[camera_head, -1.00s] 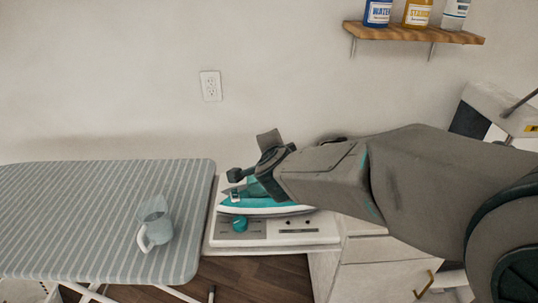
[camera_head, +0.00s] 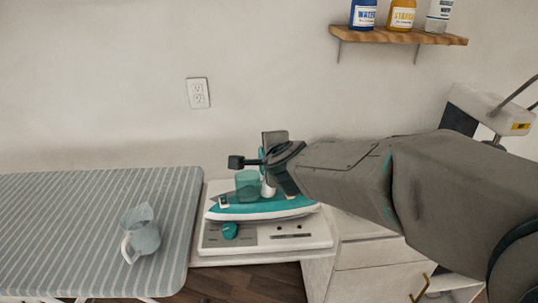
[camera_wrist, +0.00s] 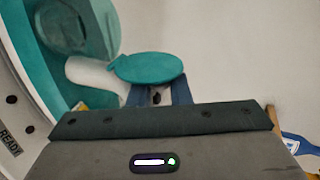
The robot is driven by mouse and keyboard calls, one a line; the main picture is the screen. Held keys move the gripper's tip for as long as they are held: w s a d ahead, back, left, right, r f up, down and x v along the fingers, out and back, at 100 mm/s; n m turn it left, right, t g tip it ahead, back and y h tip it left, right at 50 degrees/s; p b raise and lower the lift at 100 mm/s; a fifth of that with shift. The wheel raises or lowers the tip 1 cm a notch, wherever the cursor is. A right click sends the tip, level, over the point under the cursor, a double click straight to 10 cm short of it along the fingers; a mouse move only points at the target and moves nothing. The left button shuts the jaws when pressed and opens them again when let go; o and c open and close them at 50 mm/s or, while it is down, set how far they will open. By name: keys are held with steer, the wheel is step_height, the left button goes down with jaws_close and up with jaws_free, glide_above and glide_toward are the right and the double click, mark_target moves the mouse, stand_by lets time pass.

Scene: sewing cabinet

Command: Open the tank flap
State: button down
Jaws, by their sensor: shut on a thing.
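The teal and white iron (camera_head: 262,211) lies on a white control base. Its translucent teal tank (camera_head: 247,185) shows just left of my gripper (camera_head: 271,174) in the head view. In the wrist view, a white filler neck (camera_wrist: 92,78) rises beside the teal iron body. A round teal flap (camera_wrist: 148,67) sits at the neck's end, its left edge meeting the neck. My gripper's fingers (camera_wrist: 157,94) are shut at the flap's near edge, partly hidden under it. The neck's mouth is not visible, so how far the flap stands open is unclear.
A striped ironing board (camera_head: 75,225) with a clear jug (camera_head: 141,232) stands left of the iron. The white base (camera_head: 262,240) has a teal knob. Bottles stand on a wooden shelf (camera_head: 400,35) above. A sewing machine (camera_head: 490,108) is at the right.

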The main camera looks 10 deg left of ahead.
steer(key=c, duration=1.5)
jaws_free()
steer(key=shift+o, duration=0.5)
steer(key=shift+f, duration=0.25)
steer(key=shift+s, duration=0.1)
